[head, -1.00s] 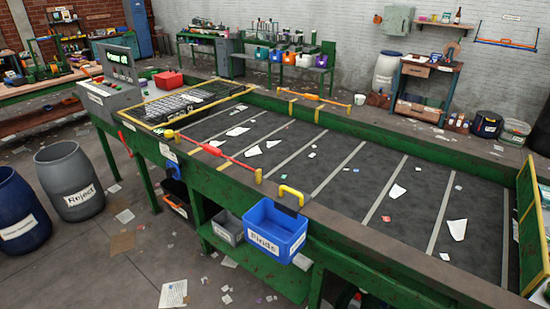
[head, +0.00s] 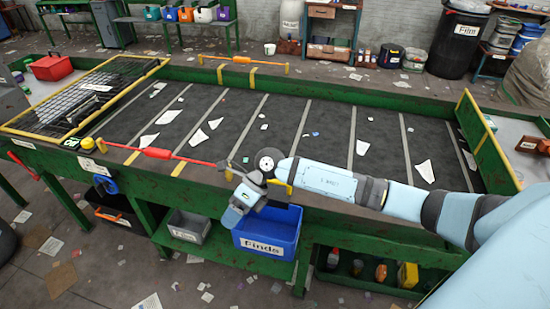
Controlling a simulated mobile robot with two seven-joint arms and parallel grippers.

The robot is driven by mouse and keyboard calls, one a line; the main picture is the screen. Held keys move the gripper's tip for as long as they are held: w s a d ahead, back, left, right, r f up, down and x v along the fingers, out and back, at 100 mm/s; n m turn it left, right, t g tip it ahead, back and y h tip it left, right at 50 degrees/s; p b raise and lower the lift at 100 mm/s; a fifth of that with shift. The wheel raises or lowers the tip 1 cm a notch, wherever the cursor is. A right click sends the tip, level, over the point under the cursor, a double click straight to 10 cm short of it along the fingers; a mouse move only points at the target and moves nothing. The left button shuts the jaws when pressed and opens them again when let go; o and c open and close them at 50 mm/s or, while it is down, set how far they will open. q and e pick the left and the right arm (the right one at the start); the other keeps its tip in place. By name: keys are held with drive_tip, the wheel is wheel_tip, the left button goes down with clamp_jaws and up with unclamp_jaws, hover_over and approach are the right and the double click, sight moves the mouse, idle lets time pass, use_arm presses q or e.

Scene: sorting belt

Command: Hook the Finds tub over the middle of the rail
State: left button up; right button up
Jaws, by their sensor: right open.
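The blue Finds tub (head: 266,241), with its white label facing out, is at the front side of the sorting belt. Its top is level with the belt's green front side (head: 330,222). My right gripper (head: 236,212) is open and points down over the tub's left rear corner. It hides that corner, and I cannot tell whether it touches the tub. My left gripper is not in view.
A red bar (head: 158,153) with yellow ends runs along the belt's near edge, left of my gripper. A grey tub (head: 188,227) stands left of the Finds tub. Paper scraps lie on the belt (head: 310,130). A lower shelf at the right holds bottles.

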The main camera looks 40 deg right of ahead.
drive_tip(key=w+d+r+h, duration=0.1)
drive_tip(key=w+d+h, duration=0.1)
drive_tip(key=d, duration=0.3)
drive_tip(key=w+d+r+h, duration=0.2)
drive_tip(key=d+h, duration=0.2)
drive_tip(key=d, duration=0.2)
drive_tip(key=w+d+r+n+h, duration=0.1)
drive_tip(key=w+d+h, duration=0.1)
drive_tip(key=d, duration=0.4)
drive_tip(key=shift+w+d+r+t+h, duration=0.2)
drive_tip(key=shift+r+t+h, duration=0.1)
drive_tip(key=shift+r+h, duration=0.15)
drive_tip(key=shift+w+d+f, duration=0.1)
drive_tip(key=shift+f+b, duration=0.4)
drive_tip(key=shift+f, duration=0.5)
wheel_tip(320, 180, down, 7)
drive_tip(key=b, duration=0.4)
drive_tip(key=shift+w+b, duration=0.1)
drive_tip(key=shift+b, duration=0.2)
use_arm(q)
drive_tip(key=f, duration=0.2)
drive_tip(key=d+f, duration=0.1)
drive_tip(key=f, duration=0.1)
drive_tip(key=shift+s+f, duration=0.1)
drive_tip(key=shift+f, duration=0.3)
use_arm(e)
drive_tip(key=shift+c, duration=0.2)
